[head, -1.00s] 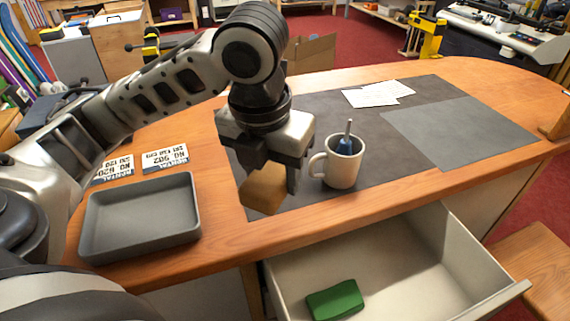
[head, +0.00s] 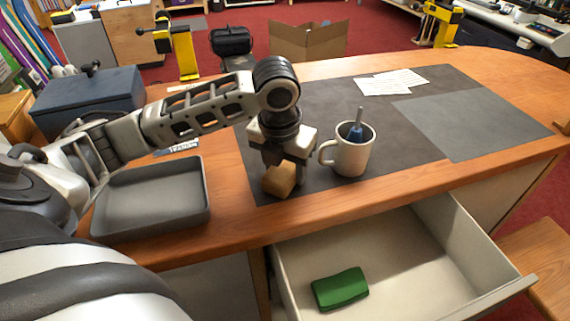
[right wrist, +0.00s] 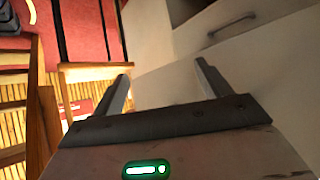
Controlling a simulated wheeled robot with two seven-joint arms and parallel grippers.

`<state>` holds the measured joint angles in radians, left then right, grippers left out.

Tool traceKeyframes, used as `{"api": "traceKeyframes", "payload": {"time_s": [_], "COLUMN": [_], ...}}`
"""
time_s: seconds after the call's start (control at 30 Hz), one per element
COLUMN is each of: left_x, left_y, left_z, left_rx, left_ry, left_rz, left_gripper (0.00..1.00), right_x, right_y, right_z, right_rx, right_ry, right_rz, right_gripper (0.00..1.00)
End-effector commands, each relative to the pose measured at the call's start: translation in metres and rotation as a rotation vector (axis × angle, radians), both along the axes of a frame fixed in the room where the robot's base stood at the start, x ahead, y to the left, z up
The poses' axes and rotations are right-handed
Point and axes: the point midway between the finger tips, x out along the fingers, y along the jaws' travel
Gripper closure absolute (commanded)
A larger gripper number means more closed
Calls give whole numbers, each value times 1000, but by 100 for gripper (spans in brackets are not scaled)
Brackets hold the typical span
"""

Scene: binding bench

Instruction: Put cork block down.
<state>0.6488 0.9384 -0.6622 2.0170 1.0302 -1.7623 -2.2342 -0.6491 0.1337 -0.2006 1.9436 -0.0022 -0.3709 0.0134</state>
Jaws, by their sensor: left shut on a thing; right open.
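The cork block (head: 279,180) is a tan block at the front left of the dark mat (head: 322,112) in the head view. My left gripper (head: 284,178) points down and is shut on it. The block is low, at or just above the bench surface; I cannot tell whether it touches. My right gripper (right wrist: 165,88) shows in the right wrist view, open and empty, away from the bench top, with a pale cabinet front beyond it.
A mug (head: 350,152) with a blue-handled tool stands just right of my left gripper. A grey tray (head: 150,200) lies to the left. The drawer (head: 400,262) below is open, with a green block (head: 340,288) inside. Papers (head: 390,82) lie at the back of the mat.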

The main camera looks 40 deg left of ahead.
Motion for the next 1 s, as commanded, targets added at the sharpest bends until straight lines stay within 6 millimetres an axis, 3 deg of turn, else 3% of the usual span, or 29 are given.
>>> {"api": "traceKeyframes", "payload": {"time_s": [0.27,0.3,0.37,0.4,0.77,1.0], "left_x": [0,0,0,0,0,-6], "left_y": [0,0,0,0,0,-1], "left_z": [-3,-3,-3,-3,4,49], "left_rx": [0,0,-1,-1,-1,-1], "left_ry": [0,0,-1,0,-4,-9], "left_rz": [0,0,0,0,1,0], "left_gripper": [72,47,30,28,28,28], "right_x": [-1,-1,-1,-1,-1,-2], "right_y": [-1,-2,-2,-2,-2,-2], "right_z": [-2,-2,-2,-2,-3,-5], "right_rx": [-3,-3,-3,-4,-5,-5], "right_ry": [3,3,4,4,7,10], "right_rz": [-1,-2,-2,-3,-4,-3], "right_gripper": [24,24,24,24,24,24]}}
